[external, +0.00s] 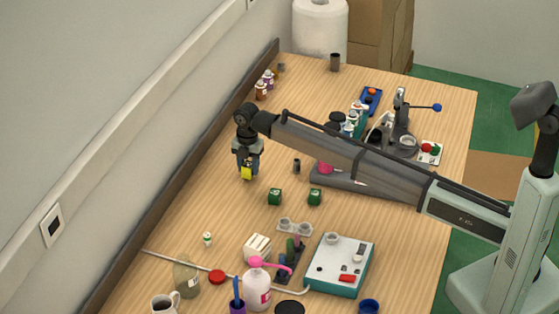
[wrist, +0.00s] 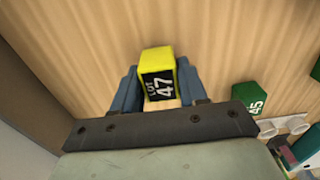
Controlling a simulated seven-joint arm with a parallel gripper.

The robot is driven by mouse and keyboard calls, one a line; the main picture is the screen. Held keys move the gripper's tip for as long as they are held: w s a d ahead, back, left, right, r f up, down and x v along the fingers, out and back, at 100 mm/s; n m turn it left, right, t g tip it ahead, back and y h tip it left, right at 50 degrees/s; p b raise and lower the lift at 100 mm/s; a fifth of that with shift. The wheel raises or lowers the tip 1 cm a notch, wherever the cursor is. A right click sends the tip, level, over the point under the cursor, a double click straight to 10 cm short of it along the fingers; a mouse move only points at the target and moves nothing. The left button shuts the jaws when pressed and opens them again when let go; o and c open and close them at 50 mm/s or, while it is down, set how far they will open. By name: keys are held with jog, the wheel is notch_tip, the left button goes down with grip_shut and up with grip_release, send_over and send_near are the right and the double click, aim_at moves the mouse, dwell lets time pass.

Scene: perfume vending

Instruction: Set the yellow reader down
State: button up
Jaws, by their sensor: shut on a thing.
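The yellow reader (external: 246,173) is a small block with a black face marked "LOT 47". My gripper (external: 246,166) is shut on it, with the reader pointing down near the left-back part of the table. In the wrist view the yellow reader (wrist: 158,62) sits between the two blue-grey fingers of my gripper (wrist: 160,88). Whether the reader's underside touches the wood I cannot tell.
Two green blocks (external: 275,197) (external: 314,197) stand to the right on the wooden table (external: 190,215); one marked "45" shows in the wrist view (wrist: 250,97). A small dark cylinder (external: 297,166) is nearby. A dark ledge (external: 185,172) runs along the wall. Bare wood lies around the reader.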

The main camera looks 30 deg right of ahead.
aim_at(248, 164)
jog(key=shift+f, duration=0.25)
jog(key=shift+f, duration=0.1)
jog(key=o, duration=1.1)
notch_tip(248, 164, up, 12)
jog(key=shift+r, duration=0.15)
